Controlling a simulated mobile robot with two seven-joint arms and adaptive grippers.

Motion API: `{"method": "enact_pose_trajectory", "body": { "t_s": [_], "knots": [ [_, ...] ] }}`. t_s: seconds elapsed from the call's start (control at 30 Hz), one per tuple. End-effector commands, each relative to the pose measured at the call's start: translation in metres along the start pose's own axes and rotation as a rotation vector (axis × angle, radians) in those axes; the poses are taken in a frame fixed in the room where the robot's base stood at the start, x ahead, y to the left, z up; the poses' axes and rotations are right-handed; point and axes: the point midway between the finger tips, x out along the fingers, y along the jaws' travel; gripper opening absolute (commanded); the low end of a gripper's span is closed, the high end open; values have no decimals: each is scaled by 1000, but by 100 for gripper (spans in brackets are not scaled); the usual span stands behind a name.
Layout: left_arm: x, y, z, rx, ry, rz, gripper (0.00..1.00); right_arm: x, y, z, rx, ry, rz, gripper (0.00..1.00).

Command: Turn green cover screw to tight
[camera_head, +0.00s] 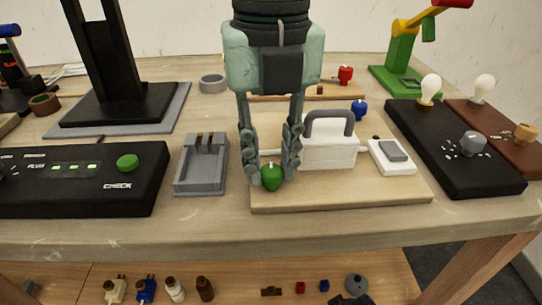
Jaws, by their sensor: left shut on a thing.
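The green cover screw (271,177) sits near the front left of the light wooden board (340,196), by the white housing (326,150) with its dark grey handle. My left gripper (271,172) comes down from above, and its two fingers close around the top of the green screw, one on each side. A blue screw (359,109) and a red screw (345,75) stand farther back.
A black check box with a green button (127,162) and a grey holder (203,163) stand to the left. A white switch (391,155) is on the board's right. A black lamp base (455,150) with a bulb stands farther right. The front table edge is clear.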

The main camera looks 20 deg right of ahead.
Motion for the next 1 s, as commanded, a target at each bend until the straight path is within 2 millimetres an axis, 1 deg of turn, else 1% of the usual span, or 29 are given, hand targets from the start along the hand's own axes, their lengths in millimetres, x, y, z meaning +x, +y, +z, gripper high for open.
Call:
{"method": "enact_pose_trajectory", "body": {
  "t_s": [0.03,0.1,0.27,0.5,0.7,1.0],
  "knots": [
    [1,0,0,14,0,0,0,1,0,0,0,0,1,40],
    [2,0,0,42,0,0,0,-11,2,-6,-1,11,7,40],
    [3,0,0,140,0,-1,0,-28,6,-13,-3,21,20,40],
    [3,-1,0,354,0,-2,0,-64,13,-22,-6,36,42,40],
    [2,-1,0,544,1,-2,0,-90,16,-24,-6,45,57,40],
    [1,-2,-1,829,1,-1,0,-118,20,-23,-4,54,73,40]
  ]
}}
